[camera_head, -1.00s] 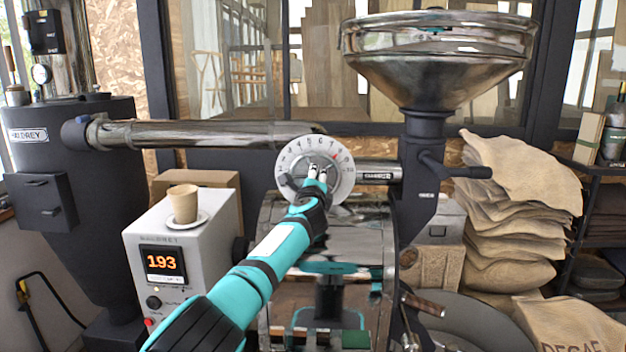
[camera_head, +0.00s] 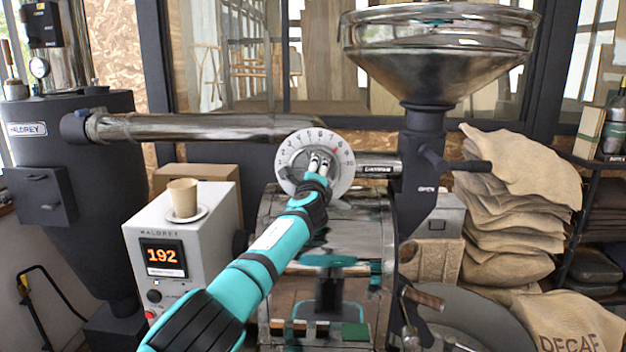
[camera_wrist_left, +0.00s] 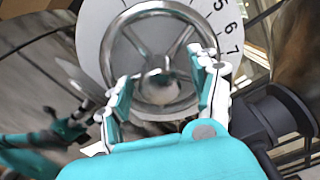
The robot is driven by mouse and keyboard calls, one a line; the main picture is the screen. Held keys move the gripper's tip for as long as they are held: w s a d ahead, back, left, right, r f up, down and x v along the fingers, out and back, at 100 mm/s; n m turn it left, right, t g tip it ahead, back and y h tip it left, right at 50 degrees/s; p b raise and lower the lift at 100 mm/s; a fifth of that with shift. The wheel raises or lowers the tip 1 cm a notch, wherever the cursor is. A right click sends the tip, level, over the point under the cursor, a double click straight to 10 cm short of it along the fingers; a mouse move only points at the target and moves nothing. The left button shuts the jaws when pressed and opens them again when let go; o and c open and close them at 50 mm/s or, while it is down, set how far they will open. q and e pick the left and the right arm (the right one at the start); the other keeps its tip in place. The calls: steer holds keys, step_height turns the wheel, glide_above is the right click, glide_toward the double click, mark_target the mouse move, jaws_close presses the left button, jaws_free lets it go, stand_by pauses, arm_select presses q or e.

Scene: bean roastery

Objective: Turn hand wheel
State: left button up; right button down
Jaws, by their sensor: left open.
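The hand wheel (camera_wrist_left: 190,93) is a metal ring with spokes and a central hub, set in front of a pale round dial with numbers (camera_head: 343,170). In the head view my left arm reaches up to it and covers much of the wheel. My left gripper (camera_head: 318,160) is at the wheel's front. In the left wrist view the gripper (camera_wrist_left: 160,85) is open, one finger on each side of the hub, over the lower half of the wheel. Whether the fingers touch the rim I cannot tell. My right gripper is not in view.
A metal pipe (camera_head: 210,130) runs left from the dial to a dark cyclone (camera_head: 90,180). A control box (camera_head: 205,265) with a paper cup (camera_head: 183,198) on a saucer stands at left. A hopper (camera_head: 435,65) rises at right, beside stacked sacks (camera_head: 515,225).

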arm_select(q)
steer(key=shift+s+d+f, duration=0.2)
steer(key=shift+s+d, duration=0.25)
steer(key=shift+s, duration=0.05)
steer(key=s+a, duration=0.1)
steer(key=s, duration=1)
steer(key=shift+a+r, duration=0.15)
steer(key=shift+a, duration=0.05)
